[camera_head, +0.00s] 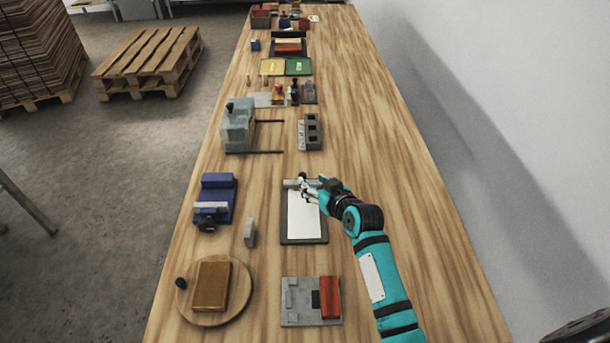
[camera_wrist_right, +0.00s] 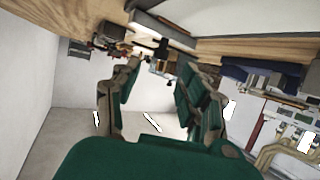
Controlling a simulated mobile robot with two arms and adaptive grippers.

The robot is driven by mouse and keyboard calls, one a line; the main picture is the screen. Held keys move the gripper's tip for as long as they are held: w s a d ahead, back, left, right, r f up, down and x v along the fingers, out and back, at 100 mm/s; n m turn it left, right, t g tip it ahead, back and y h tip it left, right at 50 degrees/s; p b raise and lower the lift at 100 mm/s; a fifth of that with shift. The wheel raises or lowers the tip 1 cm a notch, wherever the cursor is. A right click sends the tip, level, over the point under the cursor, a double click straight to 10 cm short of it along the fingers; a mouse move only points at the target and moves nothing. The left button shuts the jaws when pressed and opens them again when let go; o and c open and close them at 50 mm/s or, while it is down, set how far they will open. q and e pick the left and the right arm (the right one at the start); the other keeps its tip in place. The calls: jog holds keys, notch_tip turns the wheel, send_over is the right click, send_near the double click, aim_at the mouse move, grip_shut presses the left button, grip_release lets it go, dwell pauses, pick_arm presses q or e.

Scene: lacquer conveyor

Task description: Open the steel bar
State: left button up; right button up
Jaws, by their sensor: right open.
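The steel bar (camera_head: 290,184) is a grey strip across the far edge of a dark board (camera_head: 302,241) with a white sheet (camera_head: 303,220) on it. In the head view, my right gripper (camera_head: 306,188) is over the bar and the far end of the sheet, and it hides part of the bar. I cannot tell whether the gripper touches the bar. In the right wrist view, the fingers of my right gripper (camera_wrist_right: 157,75) are apart with nothing between them. The board's edge (camera_wrist_right: 165,25) shows beyond them. My left gripper is not in view.
A grey block (camera_head: 250,233) stands left of the board, with a blue vise (camera_head: 214,197) farther left. A grey slab with a red block (camera_head: 329,297) lies nearer. A round wooden board (camera_head: 243,300) is at lower left. The table's right side is clear.

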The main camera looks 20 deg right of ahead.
aim_at(304, 176)
jog(key=x, duration=0.5)
jog(key=shift+w+f, duration=0.15)
jog(key=shift+w, duration=0.25)
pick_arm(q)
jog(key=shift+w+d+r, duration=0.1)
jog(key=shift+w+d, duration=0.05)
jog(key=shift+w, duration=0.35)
pick_arm(e)
grip_shut()
